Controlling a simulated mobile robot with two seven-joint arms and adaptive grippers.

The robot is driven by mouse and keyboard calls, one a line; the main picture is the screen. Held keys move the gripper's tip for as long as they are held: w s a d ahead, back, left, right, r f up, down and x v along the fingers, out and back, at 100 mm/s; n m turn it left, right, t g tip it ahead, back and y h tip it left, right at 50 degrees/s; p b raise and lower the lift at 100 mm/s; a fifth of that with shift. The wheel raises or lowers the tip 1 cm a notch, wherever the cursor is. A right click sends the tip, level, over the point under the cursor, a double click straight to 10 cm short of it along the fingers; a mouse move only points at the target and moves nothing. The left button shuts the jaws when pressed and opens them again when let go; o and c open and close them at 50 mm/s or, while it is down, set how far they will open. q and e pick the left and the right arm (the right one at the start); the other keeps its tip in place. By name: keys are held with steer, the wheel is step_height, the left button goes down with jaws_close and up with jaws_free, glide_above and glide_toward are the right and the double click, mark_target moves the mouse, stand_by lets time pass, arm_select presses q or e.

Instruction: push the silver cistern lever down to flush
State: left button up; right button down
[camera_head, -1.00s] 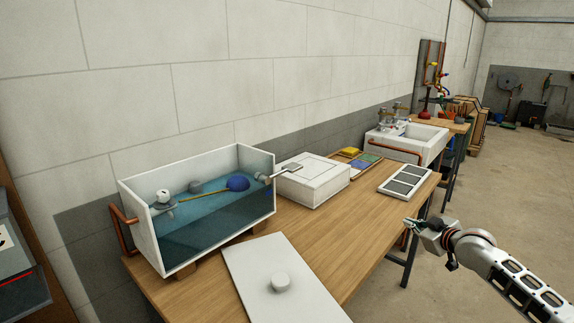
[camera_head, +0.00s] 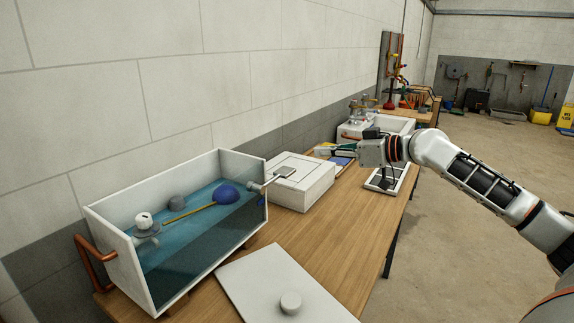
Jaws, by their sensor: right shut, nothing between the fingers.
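The white cistern (camera_head: 115,262) stands on the wooden bench at the left, with a clear front and water inside. A yellow rod leads to a blue float (camera_head: 226,193) in it. The silver lever (camera_head: 283,172) sticks out from the cistern's right end, its flat paddle above the near edge of a white box. My right gripper (camera_head: 322,150) is shut and empty, pointing left above the bench, to the right of the lever and clearly apart from it. My left gripper is not in view.
The white box (camera_head: 302,186) sits just right of the cistern. A white lid (camera_head: 255,283) with a round knob lies in front. The bench middle is clear.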

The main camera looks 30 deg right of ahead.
steer(key=shift+s, duration=0.1)
glide_above(291, 171)
step_height(291, 171, down, 3)
steer(key=shift+s+r+p, duration=0.1)
steer(key=shift+s+p, duration=0.05)
steer(key=shift+p, duration=0.2)
steer(key=shift+s+d+f, duration=0.1)
steer(key=shift+s+f, duration=0.05)
steer(key=shift+f, duration=1.65)
steer(key=shift+f, duration=0.1)
